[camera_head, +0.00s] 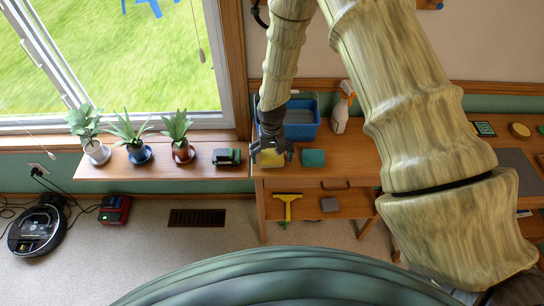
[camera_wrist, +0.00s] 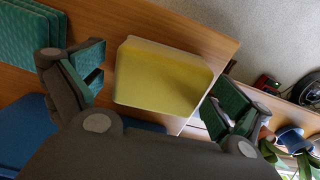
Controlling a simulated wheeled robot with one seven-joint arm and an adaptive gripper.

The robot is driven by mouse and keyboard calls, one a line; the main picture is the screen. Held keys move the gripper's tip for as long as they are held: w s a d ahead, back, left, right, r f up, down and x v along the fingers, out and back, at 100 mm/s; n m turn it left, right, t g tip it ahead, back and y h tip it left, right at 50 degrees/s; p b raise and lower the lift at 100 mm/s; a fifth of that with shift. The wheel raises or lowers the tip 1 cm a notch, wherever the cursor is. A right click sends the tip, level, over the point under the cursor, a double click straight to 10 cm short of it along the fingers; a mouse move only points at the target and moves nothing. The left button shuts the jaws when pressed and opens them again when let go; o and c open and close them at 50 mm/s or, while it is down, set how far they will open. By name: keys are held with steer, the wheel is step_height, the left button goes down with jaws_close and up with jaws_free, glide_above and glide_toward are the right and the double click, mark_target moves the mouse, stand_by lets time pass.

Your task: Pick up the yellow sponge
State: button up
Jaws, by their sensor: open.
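The yellow sponge (camera_wrist: 160,78) lies on the wooden table (camera_wrist: 205,38), near its edge, in the wrist view. In the head view the sponge (camera_head: 271,158) is partly covered by my gripper (camera_head: 270,146), which hangs over it from above. In the wrist view my gripper (camera_wrist: 155,95) is open, with one green-padded finger on each side of the sponge. The fingers look apart from the sponge, though the exact height above it is hard to tell.
A blue bin (camera_head: 300,118) stands behind the sponge, with a white spray bottle (camera_head: 341,112) beside it. Green cloths (camera_head: 313,158) lie to the right. A dark green object (camera_head: 226,156) and potted plants (camera_head: 182,150) stand on the sill at left.

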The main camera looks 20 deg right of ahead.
mark_target(272, 153)
steer(key=shift+c, duration=0.4)
steer(key=c, duration=0.8)
steer(key=shift+r, duration=0.15)
steer(key=shift+r+b, duration=0.65)
steer(key=shift+r, duration=0.25)
steer(key=shift+w+r, duration=0.1)
steer(key=shift+r, duration=0.4)
steer(key=s+a+b, duration=0.1)
steer(key=s+a, duration=0.1)
steer(key=s, duration=0.2)
steer(key=s+a+r+b, duration=0.1)
steer(key=s+a+b, duration=0.1)
steer(key=s, duration=0.3)
steer(key=s+a+r+b, duration=0.1)
steer(key=s+a, duration=0.3)
steer(key=s, duration=0.1)
steer(key=shift+a+b, duration=0.1)
steer(key=shift+b, duration=0.25)
steer(key=shift+o, duration=0.3)
